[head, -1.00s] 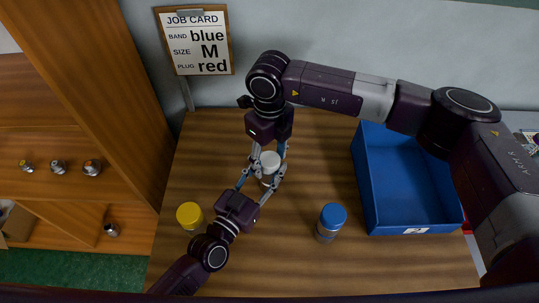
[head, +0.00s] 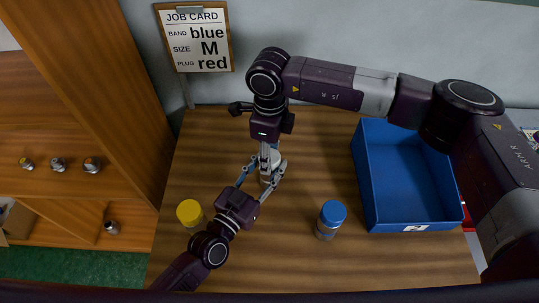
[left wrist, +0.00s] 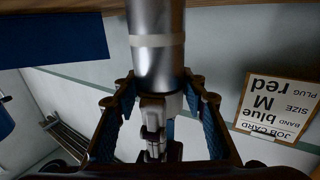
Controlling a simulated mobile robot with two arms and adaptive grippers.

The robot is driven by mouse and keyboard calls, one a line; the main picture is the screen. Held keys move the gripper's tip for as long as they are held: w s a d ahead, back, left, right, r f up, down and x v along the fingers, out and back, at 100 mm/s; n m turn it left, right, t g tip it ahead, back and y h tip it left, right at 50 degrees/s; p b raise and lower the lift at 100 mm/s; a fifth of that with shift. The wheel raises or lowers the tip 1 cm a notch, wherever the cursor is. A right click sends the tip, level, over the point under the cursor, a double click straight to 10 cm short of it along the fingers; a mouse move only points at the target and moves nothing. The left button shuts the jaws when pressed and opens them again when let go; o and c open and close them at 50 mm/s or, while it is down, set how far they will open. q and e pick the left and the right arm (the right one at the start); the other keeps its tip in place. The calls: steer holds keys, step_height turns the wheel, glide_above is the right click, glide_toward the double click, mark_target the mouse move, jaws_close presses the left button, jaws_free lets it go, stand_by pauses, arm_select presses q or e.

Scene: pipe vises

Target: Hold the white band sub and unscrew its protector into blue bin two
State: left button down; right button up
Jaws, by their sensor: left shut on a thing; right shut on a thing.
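The sub with the white band (left wrist: 156,41) is a silver cylinder. In the head view it shows as a small pale piece (head: 268,163) between my two grippers. My left gripper (head: 267,178) is shut around it from the lower left; its fingers flank it in the left wrist view (left wrist: 158,95). My right gripper (head: 266,150) points down from above and is shut on the white protector (left wrist: 172,103) at the sub's end. The fingers partly hide the protector, and its thread cannot be seen.
A yellow-capped sub (head: 190,213) stands left of my left gripper, and a blue-capped one (head: 331,217) stands right of it. A job card (head: 197,38) hangs behind. A wooden shelf (head: 60,185) with small parts is at the left. Bare table lies before the bin.

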stand_by(0.3)
steer(key=o, duration=1.3)
steer(key=shift+c, duration=0.2)
steer(key=shift+r, duration=0.15)
step_height(320, 180, up, 4)
steer(key=shift+r, duration=0.15)
steer(key=shift+c, duration=0.2)
step_height(320, 180, up, 3)
steer(key=m, duration=0.5)
steer(key=shift+r, duration=0.1)
steer(key=shift+m, duration=0.3)
steer(key=shift+f, duration=3.95)
steer(key=shift+c, duration=0.5)
